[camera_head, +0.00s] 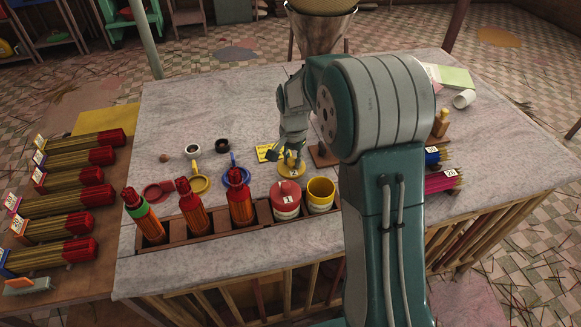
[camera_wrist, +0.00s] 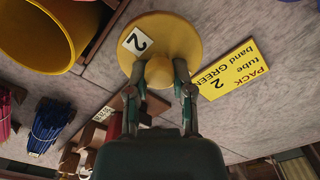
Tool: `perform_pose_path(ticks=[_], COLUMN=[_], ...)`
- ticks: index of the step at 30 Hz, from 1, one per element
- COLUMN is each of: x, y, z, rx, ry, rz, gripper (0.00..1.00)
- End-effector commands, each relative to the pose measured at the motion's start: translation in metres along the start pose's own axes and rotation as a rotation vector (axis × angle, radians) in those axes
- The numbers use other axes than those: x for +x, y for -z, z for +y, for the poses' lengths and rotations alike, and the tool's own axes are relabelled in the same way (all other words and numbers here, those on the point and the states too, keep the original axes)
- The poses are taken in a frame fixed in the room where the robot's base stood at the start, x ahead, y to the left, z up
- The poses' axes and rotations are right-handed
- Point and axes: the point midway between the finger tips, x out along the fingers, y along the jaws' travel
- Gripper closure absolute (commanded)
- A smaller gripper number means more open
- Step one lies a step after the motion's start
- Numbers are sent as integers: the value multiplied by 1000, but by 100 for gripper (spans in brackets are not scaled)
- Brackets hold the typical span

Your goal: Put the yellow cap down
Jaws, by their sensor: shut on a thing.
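The yellow cap is a round disc with a knob and a white tag marked 2. It is in the head view (camera_head: 291,170), behind the row of tubes, and at the top of the wrist view (camera_wrist: 190,35). My gripper (camera_head: 291,157) points down over it. In the wrist view my gripper's two fingers (camera_wrist: 160,72) are shut on the knob from both sides. The disc is near the grey table top (camera_head: 240,110); I cannot tell whether it touches it.
An open yellow tube (camera_head: 320,192) and a red canister (camera_head: 285,199) stand in the front rack, near the cap. A yellow card (camera_wrist: 232,70) reading "PACK 2 tube band GREEN" lies beside the cap. The table's back left is clear.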

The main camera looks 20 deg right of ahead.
Motion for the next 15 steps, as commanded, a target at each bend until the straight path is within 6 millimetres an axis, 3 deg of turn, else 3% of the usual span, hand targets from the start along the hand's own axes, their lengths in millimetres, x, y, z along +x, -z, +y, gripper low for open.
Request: perform_pose_path(ticks=[5,10,15], x=[12,37,39], y=[6,3,3], z=[-7,-8,-8], rx=[1,1,1], ry=[-2,-4,-3], rz=[-1,2,4], gripper=[94,94,94])
